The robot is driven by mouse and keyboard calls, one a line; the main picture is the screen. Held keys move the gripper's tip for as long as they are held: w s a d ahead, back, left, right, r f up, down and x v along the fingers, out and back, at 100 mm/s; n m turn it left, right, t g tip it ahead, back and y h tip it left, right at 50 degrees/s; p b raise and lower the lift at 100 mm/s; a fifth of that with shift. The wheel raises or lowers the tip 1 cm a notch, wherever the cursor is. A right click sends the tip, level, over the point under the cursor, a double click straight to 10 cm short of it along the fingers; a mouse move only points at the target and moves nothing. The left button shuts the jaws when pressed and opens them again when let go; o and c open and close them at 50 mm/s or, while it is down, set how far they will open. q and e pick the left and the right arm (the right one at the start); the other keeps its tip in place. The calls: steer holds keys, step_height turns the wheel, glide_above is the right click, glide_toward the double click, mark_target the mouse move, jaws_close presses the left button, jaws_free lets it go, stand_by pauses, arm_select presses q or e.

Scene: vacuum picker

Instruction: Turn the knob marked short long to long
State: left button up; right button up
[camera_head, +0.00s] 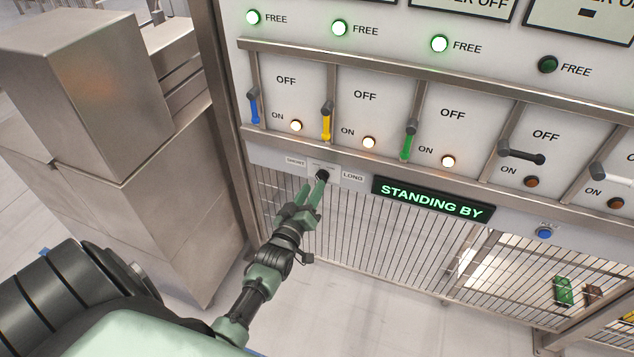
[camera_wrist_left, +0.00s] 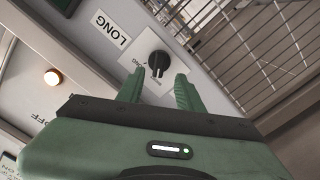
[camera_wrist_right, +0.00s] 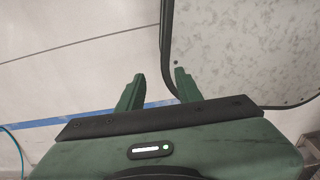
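The black knob (camera_head: 322,174) is on a light plate on the panel, between the SHORT label (camera_head: 295,161) and the LONG label (camera_head: 353,177). My left gripper (camera_head: 315,187) is open in front of it. In the left wrist view the knob (camera_wrist_left: 159,64) is just beyond the gap between the two green fingertips (camera_wrist_left: 160,76), with the LONG label (camera_wrist_left: 111,28) to its left. I cannot tell whether the fingers touch it or exactly where it points. My right gripper (camera_wrist_right: 159,76) is open and empty, away from the panel.
The display (camera_head: 432,199) to the right of the knob reads STANDING BY. Above is a rail with several coloured ON/OFF levers. A blue button (camera_head: 544,233) sits at lower right. A wire grille (camera_head: 370,240) is below, and metal boxes (camera_head: 100,90) stand at left.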

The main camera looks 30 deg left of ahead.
mark_target(322, 177)
arm_select(q)
steer(key=x, duration=0.3)
steer(key=shift+w, duration=0.4)
jaws_close()
arm_select(e)
steer(key=shift+d, duration=0.8)
